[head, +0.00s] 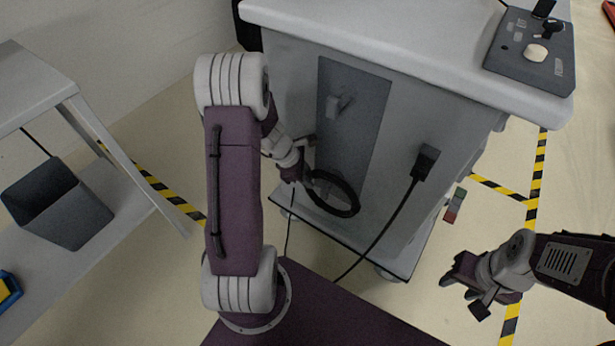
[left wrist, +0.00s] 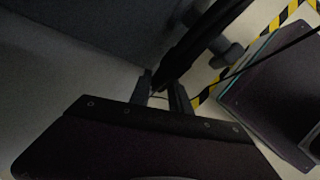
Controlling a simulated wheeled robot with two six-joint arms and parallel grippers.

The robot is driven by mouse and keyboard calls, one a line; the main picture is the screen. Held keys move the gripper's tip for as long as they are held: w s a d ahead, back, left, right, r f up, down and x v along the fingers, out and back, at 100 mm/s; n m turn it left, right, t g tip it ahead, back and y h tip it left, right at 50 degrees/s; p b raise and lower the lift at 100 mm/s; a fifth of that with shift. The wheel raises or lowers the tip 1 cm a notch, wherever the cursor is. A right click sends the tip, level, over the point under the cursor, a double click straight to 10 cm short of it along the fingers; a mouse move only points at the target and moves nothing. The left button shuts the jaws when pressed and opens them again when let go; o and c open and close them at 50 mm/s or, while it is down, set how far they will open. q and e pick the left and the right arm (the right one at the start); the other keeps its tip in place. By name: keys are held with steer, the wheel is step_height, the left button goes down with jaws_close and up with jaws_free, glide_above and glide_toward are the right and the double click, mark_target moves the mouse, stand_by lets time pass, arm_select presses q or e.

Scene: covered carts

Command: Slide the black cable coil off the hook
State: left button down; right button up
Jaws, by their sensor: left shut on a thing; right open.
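The black cable coil (head: 352,206) is in the middle of the head view, in front of the lower part of the cart's dark grey panel. My left gripper (head: 307,176) is shut on the coil's left side. In the left wrist view the coil (left wrist: 202,37) is a thick black band running between the fingers (left wrist: 164,88). The light grey hook (head: 338,106) sticks out of the panel above, bare and apart from the coil. My right gripper (head: 467,284) is open and empty at the lower right, away from the cart.
The cart (head: 425,100) has a pale top with a control box (head: 530,50). A black plug (head: 426,160) and its cable hang on the front, right of the coil. A shelf (head: 100,225) with a dark bin (head: 60,205) stands at left. Striped tape marks the floor.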

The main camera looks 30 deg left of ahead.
arm_select(q)
steer(key=shift+r+p, duration=0.6)
steer(key=shift+r, duration=0.1)
steer(key=s+b, duration=0.3)
steer(key=s, duration=0.7)
steer(key=shift+a+b, duration=0.35)
steer(key=shift+a, duration=0.05)
